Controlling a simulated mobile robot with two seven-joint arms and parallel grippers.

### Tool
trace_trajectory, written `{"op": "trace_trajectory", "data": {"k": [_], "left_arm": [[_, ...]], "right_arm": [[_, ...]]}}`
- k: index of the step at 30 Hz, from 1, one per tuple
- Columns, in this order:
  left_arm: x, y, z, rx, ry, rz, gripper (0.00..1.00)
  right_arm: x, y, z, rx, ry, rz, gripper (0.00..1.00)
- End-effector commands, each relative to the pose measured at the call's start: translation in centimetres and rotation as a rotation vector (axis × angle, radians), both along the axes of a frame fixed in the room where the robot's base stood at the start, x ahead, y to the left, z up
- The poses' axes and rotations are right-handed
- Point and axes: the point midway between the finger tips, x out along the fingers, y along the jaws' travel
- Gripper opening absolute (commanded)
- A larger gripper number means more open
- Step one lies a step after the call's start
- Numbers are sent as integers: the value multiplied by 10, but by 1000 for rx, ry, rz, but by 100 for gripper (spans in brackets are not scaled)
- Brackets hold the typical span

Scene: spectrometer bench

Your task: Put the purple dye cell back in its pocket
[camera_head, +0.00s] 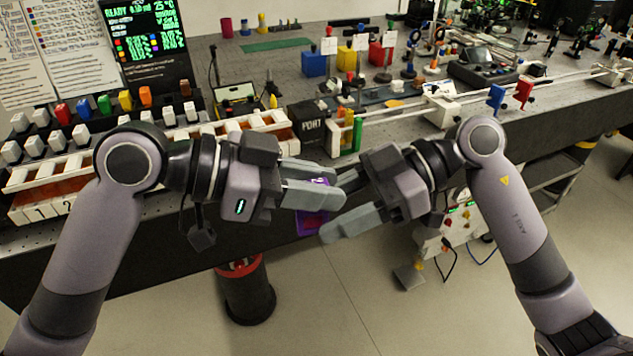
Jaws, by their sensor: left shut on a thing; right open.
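The purple dye cell (312,223) is in the air just in front of the bench edge, with a dark, purple-edged body. My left gripper (325,184) is shut on its upper part, and the fingers hide much of it. My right gripper (340,205) is open, with its fingers pointing left right beside the cell. I cannot tell whether they touch it. A white rack with orange-brown compartments (62,167) stands at the left of the bench, its front numbered. I cannot tell which pocket is the purple cell's.
Rows of white and coloured caps (83,134) stand behind the rack, below a dark screen (146,35). A black box marked PORT (309,130) and upright coloured plates (347,133) stand behind my grippers. A dark bin (245,293) is on the floor below.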

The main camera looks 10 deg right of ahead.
Motion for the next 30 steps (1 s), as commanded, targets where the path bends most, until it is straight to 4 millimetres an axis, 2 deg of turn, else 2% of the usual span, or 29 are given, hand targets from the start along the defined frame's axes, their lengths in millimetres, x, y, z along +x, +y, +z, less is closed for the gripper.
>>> {"op": "trace_trajectory", "data": {"k": [9, 16, 20, 23, 26, 30], "left_arm": [[0, 0, 0, 0, 0, 0, 0], [0, 0, 0, 0, 0, 0, 0], [0, 0, 0, 0, 0, 0, 0], [0, 0, 0, 0, 0, 0, 0], [0, 0, 0, 0, 0, 0, 0], [0, 0, 0, 0, 0, 0, 0]], "right_arm": [[5, -63, 25, -5, -1, -3, 51], [7, -90, 37, -3, -1, -1, 51], [7, -92, 39, 29, -9, 7, 51], [4, -82, 38, 131, -41, 21, 51], [3, -66, 37, 310, -101, 12, 51], [8, -54, 37, 607, -202, -116, 51]]}}
